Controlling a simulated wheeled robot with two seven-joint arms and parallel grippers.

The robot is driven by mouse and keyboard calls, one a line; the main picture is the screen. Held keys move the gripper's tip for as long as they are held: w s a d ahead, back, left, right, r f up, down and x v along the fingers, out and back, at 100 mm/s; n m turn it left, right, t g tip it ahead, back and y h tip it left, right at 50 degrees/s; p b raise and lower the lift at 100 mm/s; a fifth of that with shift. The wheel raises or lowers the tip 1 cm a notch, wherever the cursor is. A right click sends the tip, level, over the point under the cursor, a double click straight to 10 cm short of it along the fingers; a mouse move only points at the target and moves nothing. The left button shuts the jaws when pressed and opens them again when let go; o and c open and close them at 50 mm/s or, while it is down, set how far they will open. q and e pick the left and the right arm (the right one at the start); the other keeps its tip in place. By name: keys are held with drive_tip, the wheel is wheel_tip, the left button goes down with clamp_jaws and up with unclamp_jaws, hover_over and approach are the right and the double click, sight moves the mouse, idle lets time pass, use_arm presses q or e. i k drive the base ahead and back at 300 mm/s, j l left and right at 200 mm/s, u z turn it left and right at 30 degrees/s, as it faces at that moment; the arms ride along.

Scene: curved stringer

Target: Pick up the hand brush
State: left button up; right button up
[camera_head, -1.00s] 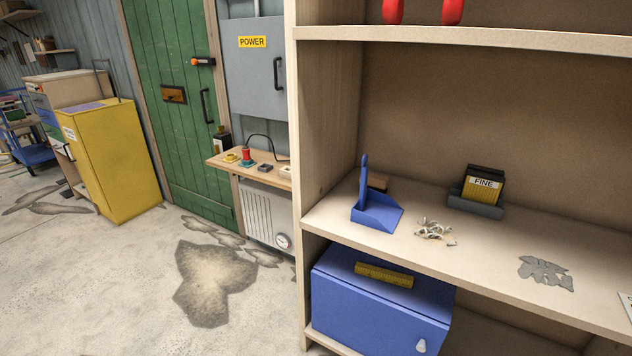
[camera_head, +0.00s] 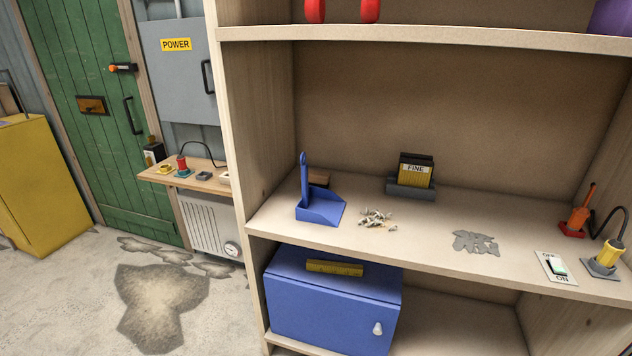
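I cannot clearly make out a hand brush. A blue dustpan (camera_head: 321,208) with an upright handle stands at the left end of the middle shelf. A small brown block (camera_head: 319,178) sits right behind it, partly hidden by the dustpan; I cannot tell whether it belongs to a brush. A yellow bar-shaped object (camera_head: 334,268) lies on top of the blue cabinet below the shelf; its kind is also unclear. Neither of my grippers is in view.
The middle shelf (camera_head: 400,244) also holds pale scraps (camera_head: 376,218), a FINE block holder (camera_head: 411,178), a grey patch (camera_head: 475,242), a switch plate (camera_head: 556,267) and a soldering tool (camera_head: 606,258). The blue cabinet (camera_head: 330,310) stands below. Floor is open at left.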

sight(319, 179)
drive_tip(key=i+l+u, duration=0.2)
drive_tip(key=u, duration=0.2)
drive_tip(key=i+l+u, duration=0.6)
drive_tip(key=u, duration=0.15)
drive_tip(key=i+l+u, duration=0.15)
drive_tip(key=l+u, duration=0.2)
